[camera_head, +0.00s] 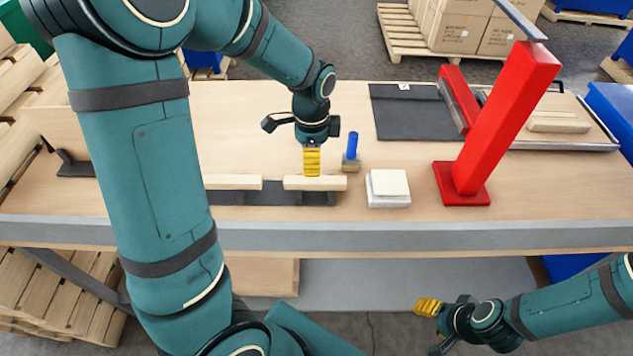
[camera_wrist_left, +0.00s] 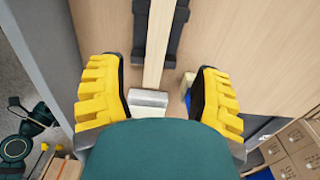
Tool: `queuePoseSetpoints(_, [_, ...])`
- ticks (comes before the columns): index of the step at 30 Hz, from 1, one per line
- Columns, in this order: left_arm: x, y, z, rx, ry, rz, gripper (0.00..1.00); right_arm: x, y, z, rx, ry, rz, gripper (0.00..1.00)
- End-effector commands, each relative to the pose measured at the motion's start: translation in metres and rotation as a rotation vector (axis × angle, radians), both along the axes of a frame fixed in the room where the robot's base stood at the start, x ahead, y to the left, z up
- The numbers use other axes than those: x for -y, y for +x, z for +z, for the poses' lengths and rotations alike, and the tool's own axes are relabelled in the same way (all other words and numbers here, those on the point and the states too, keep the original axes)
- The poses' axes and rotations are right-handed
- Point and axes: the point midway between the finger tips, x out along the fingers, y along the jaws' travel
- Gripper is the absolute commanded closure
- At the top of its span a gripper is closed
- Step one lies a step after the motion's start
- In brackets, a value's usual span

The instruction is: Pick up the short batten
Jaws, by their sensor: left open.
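A pale wooden batten (camera_head: 314,183), which looks like the short one, lies across a dark grey holder (camera_head: 258,198) on the table. My left gripper (camera_head: 312,163) points down just above it. In the left wrist view the open yellow fingers (camera_wrist_left: 158,95) stand apart on either side of the line of a pale batten (camera_wrist_left: 160,45), near its end. I cannot tell whether they touch it. A second batten (camera_head: 232,182) lies in line to the left, partly hidden by my left arm. My right gripper (camera_head: 428,307) is low in front of the table; its opening is unclear.
A white stacked block (camera_head: 388,190) and a blue peg on a small base (camera_head: 351,146) stand close to the right of the batten. A red press-like stand (camera_head: 500,120) is further right, beside a dark mat (camera_head: 412,112). The table's middle back is clear.

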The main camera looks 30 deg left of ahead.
Motion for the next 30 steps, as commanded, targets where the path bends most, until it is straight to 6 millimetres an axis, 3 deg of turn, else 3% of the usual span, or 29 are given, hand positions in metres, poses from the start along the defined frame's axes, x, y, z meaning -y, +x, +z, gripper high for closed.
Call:
queuePoseSetpoints(3, [0.000, 0.000, -0.022, -0.003, 0.001, 0.000, 0.36, 0.000, -0.001, -0.006, -0.002, 0.000, 0.002, 0.45])
queuePoseSetpoints(11, [0.001, 0.000, -0.039, -0.001, 0.000, 0.000, 0.36, 0.000, -0.002, -0.010, -0.004, 0.001, 0.004, 0.45])
queuePoseSetpoints(21, [0.007, -0.002, -0.082, -0.001, 0.001, 0.001, 0.36, 0.000, 0.001, -0.023, 0.002, -0.001, 0.002, 0.45])
queuePoseSetpoints(30, [0.007, -0.002, -0.086, 0.002, 0.001, 0.000, 0.36, 0.000, 0.001, -0.023, 0.004, -0.001, 0.002, 0.45])
